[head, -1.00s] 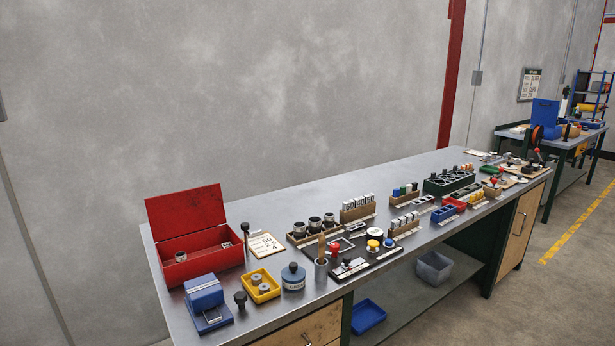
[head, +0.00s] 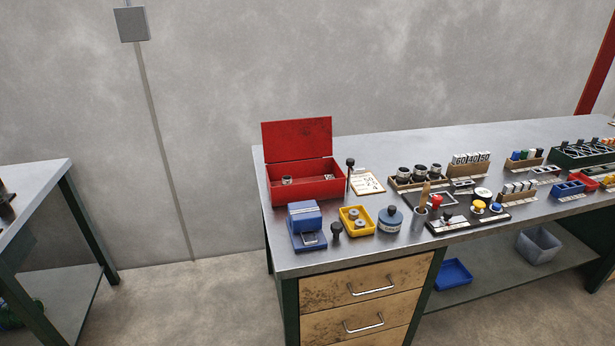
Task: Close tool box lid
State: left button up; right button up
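The red tool box (head: 312,190) stands at the left end of the metal workbench, near its back edge. Its lid (head: 297,139) is open and stands upright along the back of the box. A few small metal parts show inside the box. Neither of my grippers is in view.
A blue device (head: 305,225), a yellow tray (head: 357,220) and a blue round container (head: 390,219) stand in front of the box. A black-knobbed post (head: 350,175) and a clipboard (head: 368,183) are to its right. Open floor (head: 190,305) lies between this workbench (head: 330,262) and another bench (head: 35,190) at left.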

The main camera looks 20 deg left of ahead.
aim_at(301, 138)
jog(key=j+z, duration=0.15)
jog(key=z, duration=0.2)
jog(key=j+z, duration=0.2)
jog(key=z, duration=0.2)
jog(key=j+z, duration=0.15)
jog(key=z, duration=0.2)
jog(key=k+j+z, duration=0.1)
jog(key=j+z, duration=0.35)
jog(key=k+j+z, duration=0.15)
jog(key=z, duration=0.3)
jog(key=k+j+z, duration=0.2)
jog(key=z, duration=0.25)
jog(key=k+j+z, duration=0.2)
jog(key=z, duration=0.2)
jog(key=k+j+z, duration=0.25)
jog(key=z, duration=0.15)
jog(key=k+j+z, duration=0.15)
jog(key=z, duration=0.25)
jog(key=k+z, duration=0.65)
jog(key=z, duration=0.15)
jog(key=k+j+u, duration=0.25)
jog(key=k+u, duration=0.2)
jog(key=k, duration=0.15)
jog(key=k+j+u, duration=0.45)
jog(key=k+j, duration=0.05)
jog(key=k, duration=0.1)
